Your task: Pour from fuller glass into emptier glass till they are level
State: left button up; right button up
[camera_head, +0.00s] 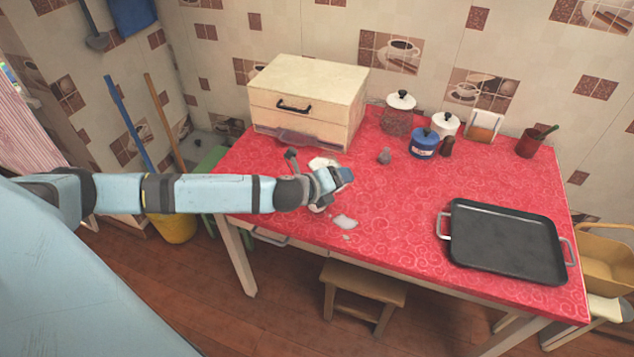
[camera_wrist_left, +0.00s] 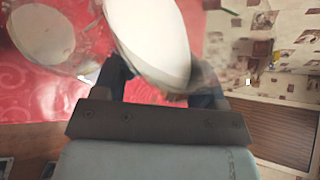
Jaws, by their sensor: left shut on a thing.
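My left gripper (camera_head: 338,180) is over the left part of the red table. In the left wrist view the gripper (camera_wrist_left: 160,88) is shut on a glass with white liquid (camera_wrist_left: 150,42), whose surface looks slanted in the picture. The second glass (camera_wrist_left: 42,32), also with something white in it, is beside it at the upper left. I cannot tell the two levels apart. My right gripper is not in view.
A black tray (camera_head: 505,240) is at the right, with jars (camera_head: 422,147) at the back. The table middle is clear.

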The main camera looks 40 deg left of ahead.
pick_arm(q)
jog(key=shift+d, duration=0.2)
dwell(0.4)
jog(key=shift+s+r+b, duration=0.1)
jog(key=shift+r+b, duration=0.1)
jog(key=shift+b, duration=0.25)
dwell(0.4)
jog(key=shift+d+r+n, duration=0.1)
jog(key=shift+d+n, duration=0.15)
jog(key=shift+n, duration=0.05)
dwell(0.4)
